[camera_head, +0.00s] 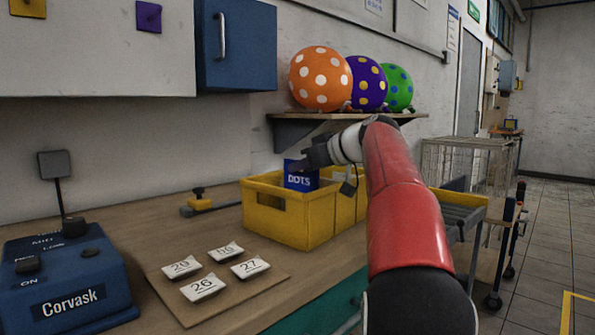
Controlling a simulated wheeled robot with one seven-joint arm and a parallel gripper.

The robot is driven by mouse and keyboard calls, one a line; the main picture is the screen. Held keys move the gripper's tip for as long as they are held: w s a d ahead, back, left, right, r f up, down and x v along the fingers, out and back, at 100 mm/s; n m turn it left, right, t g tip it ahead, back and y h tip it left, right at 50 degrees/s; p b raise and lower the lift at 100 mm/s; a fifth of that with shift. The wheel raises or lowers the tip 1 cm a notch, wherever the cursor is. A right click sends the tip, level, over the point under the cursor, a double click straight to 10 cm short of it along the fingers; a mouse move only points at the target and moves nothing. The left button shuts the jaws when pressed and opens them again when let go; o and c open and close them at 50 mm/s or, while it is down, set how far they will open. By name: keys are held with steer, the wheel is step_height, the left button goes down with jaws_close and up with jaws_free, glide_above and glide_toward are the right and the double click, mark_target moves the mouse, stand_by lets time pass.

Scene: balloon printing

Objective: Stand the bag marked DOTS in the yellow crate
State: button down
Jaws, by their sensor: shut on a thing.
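The blue bag marked DOTS (300,181) is upright at the yellow crate (292,221), with its lower part hidden behind the crate's front wall. My gripper (308,164) is at the bag's top edge, shut on it. My red arm reaches in from the lower right and covers the crate's right part. Whether the bag touches the crate floor cannot be told from this view.
A blue Corvask device (70,275) stands at the left front. Numbered cards lie on a board (175,290) before the crate. A shelf (345,117) with dotted balloons (320,79) is above the crate. A wire cage (465,160) stands to the right.

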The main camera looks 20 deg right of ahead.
steer(key=shift+f, duration=0.15)
steer(key=c, duration=1.5)
jaws_free()
steer(key=shift+r, duration=0.35)
steer(key=v, duration=1.2)
steer(key=shift+f, duration=0.1)
